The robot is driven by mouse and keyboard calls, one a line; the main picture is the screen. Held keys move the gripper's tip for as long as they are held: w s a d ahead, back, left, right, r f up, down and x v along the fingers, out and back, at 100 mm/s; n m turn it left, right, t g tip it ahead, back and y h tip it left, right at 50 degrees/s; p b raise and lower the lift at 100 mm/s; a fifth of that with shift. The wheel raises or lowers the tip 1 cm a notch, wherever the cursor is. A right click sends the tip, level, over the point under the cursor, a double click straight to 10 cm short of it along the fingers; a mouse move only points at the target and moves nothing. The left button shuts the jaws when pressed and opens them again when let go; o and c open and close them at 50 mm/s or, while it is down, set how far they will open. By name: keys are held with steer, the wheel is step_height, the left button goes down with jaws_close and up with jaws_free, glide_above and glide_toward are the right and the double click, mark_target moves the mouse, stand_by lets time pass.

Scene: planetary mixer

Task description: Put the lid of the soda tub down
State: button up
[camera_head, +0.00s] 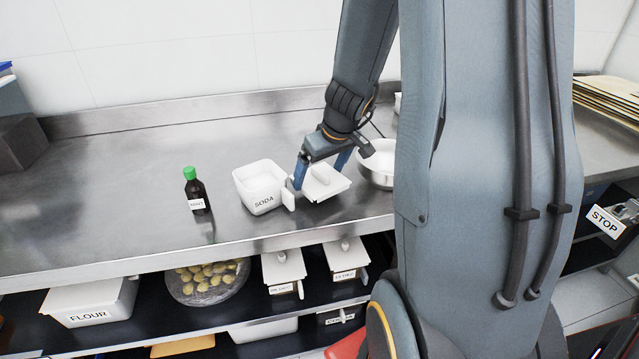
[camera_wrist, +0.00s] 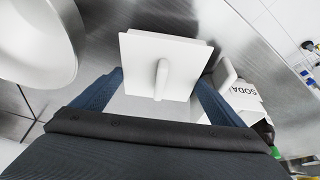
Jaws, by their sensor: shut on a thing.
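The white soda tub (camera_head: 260,188), labelled SODA, stands open on the steel counter. It also shows in the wrist view (camera_wrist: 238,100). Its square white lid (camera_head: 322,184) is to the right of the tub and apart from its opening. In the wrist view the lid (camera_wrist: 142,52) shows a knob handle in its middle. My gripper (camera_head: 325,170) is shut on the lid, with its blue fingers at either side of it. I cannot tell whether the lid touches the counter.
A dark bottle with a green cap (camera_head: 195,190) stands left of the tub. A metal bowl (camera_head: 376,165) is close at the right of the lid. The counter's front edge (camera_head: 150,260) is near. Free counter (camera_head: 110,190) lies at the left. A shelf below holds several labelled tubs.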

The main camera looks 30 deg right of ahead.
mark_target(321, 180)
steer(key=shift+f+b, duration=0.45)
steer(key=shift+f, duration=1.15)
steer(key=shift+f, duration=0.15)
steer(key=o, duration=0.9)
steer(key=shift+r, duration=0.35)
steer(key=v, duration=1.1)
steer(key=shift+r+p, duration=0.15)
steer(key=shift+p, duration=0.2)
steer(key=s+a+f+g, duration=0.1)
steer(key=s+a+f, duration=0.1)
steer(key=a, duration=0.3)
steer(key=s+a+f+m+g, duration=0.1)
steer(key=s+a+f, duration=0.1)
steer(key=s+a, duration=0.3)
steer(key=s+a+f+g, duration=0.1)
steer(key=s+a+f, duration=0.1)
steer(key=s+a, duration=0.2)
steer(key=shift+a+f, duration=0.1)
steer(key=shift+a, duration=0.65)
